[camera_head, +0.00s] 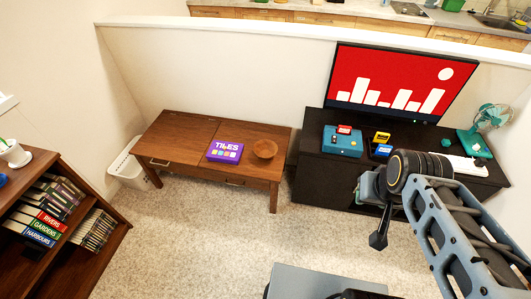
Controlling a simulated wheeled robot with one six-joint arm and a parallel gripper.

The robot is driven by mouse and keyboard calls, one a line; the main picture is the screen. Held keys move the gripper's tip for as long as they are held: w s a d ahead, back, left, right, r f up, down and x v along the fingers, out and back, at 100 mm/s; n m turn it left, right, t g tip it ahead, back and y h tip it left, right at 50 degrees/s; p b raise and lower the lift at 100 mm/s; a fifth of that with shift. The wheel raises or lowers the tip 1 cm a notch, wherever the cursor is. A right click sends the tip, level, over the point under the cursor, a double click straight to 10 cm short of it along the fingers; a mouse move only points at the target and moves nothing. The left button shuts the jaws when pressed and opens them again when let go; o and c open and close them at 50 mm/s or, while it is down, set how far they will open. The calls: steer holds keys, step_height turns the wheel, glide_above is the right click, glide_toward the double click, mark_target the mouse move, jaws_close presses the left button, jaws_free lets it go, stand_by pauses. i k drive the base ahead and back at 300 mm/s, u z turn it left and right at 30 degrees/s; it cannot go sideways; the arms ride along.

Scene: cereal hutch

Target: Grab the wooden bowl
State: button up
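The wooden bowl (265,148) is small, round and brown. It sits upright on the right part of the brown wooden table (180,134), just right of a purple TILES box (227,145). My arm reaches in from the lower right. A black part at its far end, seemingly my gripper (379,240), hangs below the arm's joint, in front of the dark cabinet. It is to the right of the bowl and well apart from it. Its fingers are too small and partly hidden to show whether they are open.
A dark cabinet (335,184) holds a red screen (390,82), a blue case (342,142) and a teal fan (475,145). A bookshelf (110,240) stands at the left. A white bin (127,165) is beside the table. Carpet (190,235) in front of the table is clear.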

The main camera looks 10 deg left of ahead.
mark_target(264, 149)
steer(key=u, duration=0.25)
steer(key=i, duration=0.45)
steer(key=u, duration=1.25)
steer(key=i, duration=1.1)
steer(key=u, duration=0.9)
